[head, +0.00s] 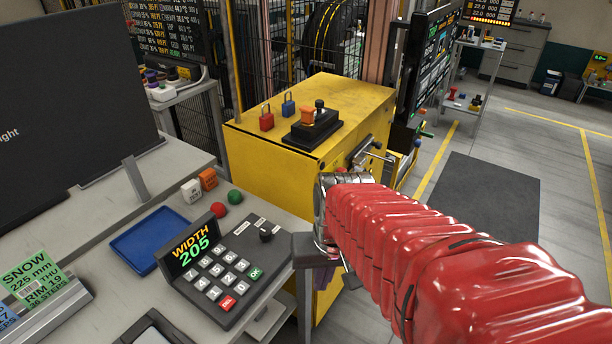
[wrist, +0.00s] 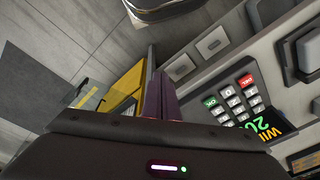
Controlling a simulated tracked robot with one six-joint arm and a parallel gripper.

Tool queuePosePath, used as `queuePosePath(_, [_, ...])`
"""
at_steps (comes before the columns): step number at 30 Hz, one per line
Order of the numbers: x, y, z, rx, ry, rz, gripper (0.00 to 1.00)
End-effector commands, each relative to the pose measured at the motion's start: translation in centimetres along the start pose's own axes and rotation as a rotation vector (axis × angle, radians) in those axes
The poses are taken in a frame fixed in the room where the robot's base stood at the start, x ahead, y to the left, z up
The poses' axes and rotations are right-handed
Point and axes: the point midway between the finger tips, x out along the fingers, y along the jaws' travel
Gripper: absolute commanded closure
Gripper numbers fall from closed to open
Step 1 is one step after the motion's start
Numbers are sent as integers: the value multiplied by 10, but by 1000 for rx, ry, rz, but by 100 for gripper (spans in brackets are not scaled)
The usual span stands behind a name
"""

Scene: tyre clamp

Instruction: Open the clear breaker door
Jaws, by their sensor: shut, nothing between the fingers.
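The yellow cabinet (head: 300,115) stands in the middle of the head view, with part of its yellow side also in the wrist view (wrist: 128,80). A pale, partly see-through panel with yellow edging (wrist: 90,98) shows beside it in the wrist view. It may be the clear breaker door, but I cannot tell for sure. My gripper (wrist: 160,76) has dark purple fingers, pressed together and empty. In the head view my red-sleeved arm hides most of the gripper. The fingers are beside the desk's right end, near the cabinet, and I see no contact with a door.
The keypad console (head: 220,262) showing WIDTH 205 sits on the desk, close left of my arm. Floor at right is open.

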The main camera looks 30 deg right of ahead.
Motion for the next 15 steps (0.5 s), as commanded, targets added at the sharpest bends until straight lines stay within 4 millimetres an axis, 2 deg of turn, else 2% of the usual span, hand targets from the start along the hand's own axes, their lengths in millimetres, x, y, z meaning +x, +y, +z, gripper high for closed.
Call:
queuePosePath(5, [-36, -34, -5, -173, 143, 4, 100])
queuePosePath(9, [-63, -61, -2, -295, 238, -16, 100])
queuePosePath(15, [-86, -92, 10, -415, 316, -58, 100])
